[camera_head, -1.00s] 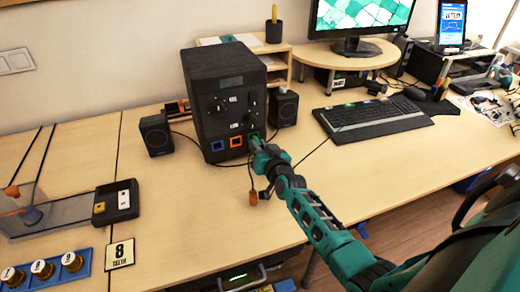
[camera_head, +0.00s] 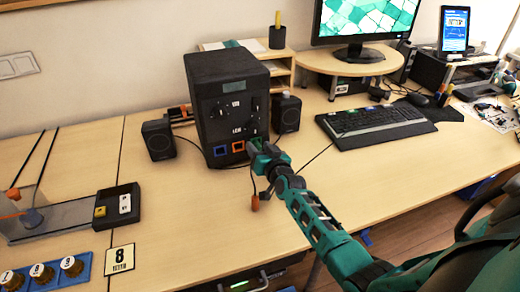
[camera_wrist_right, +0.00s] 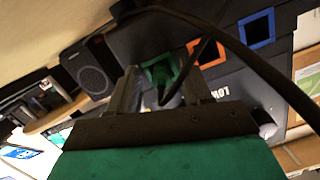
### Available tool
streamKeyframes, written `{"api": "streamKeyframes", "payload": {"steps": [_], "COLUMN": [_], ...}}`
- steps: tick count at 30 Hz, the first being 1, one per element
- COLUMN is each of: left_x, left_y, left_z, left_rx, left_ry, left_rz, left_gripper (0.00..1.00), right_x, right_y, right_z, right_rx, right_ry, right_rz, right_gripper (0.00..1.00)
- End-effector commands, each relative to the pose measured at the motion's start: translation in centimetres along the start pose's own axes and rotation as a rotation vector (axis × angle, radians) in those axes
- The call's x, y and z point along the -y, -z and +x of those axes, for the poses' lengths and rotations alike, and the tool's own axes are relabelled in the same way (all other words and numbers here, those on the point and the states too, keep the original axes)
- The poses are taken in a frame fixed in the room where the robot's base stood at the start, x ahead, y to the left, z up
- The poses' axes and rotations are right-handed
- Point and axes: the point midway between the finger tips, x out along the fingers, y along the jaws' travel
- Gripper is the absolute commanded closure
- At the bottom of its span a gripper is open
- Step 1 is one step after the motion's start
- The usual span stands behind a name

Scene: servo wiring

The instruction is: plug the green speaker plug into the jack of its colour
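The black box (camera_head: 222,100) stands at the back of the desk, with blue (camera_head: 220,151), orange (camera_head: 238,147) and green (camera_head: 257,142) square jacks low on its front. My right gripper (camera_head: 258,150) is right at the green jack and partly covers it. In the right wrist view my gripper's two fingers (camera_wrist_right: 160,90) stand apart, with the green jack (camera_wrist_right: 159,68) framed between their tips. A thin dark cable (camera_wrist_right: 190,68) runs from between the fingers. The green plug cannot be told clearly apart from the jack; whether it is seated is unclear. My left gripper is out of view.
Small speakers (camera_head: 158,139) and (camera_head: 286,112) flank the box. A keyboard (camera_head: 375,124) lies to the right. The desk in front of the box is largely clear.

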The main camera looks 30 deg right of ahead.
Motion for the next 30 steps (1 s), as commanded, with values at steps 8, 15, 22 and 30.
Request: {"api": "streamKeyframes", "payload": {"steps": [8,15,22,30], "left_x": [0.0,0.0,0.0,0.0], "left_y": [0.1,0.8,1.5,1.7], "left_z": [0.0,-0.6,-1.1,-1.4], "left_rx": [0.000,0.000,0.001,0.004], "left_ry": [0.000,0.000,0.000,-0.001], "left_rz": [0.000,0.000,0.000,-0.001], "left_gripper": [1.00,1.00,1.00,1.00], "right_x": [0.1,0.1,0.1,0.0], "right_y": [0.0,0.1,0.0,0.0], "right_z": [-0.1,-2.9,-7.7,-11.8], "right_rx": [0.000,0.003,0.003,0.001], "right_ry": [0.001,0.001,0.000,0.000], "right_rz": [0.000,0.001,0.000,-0.001], "right_gripper": [0.50,0.50,0.50,0.50]}}
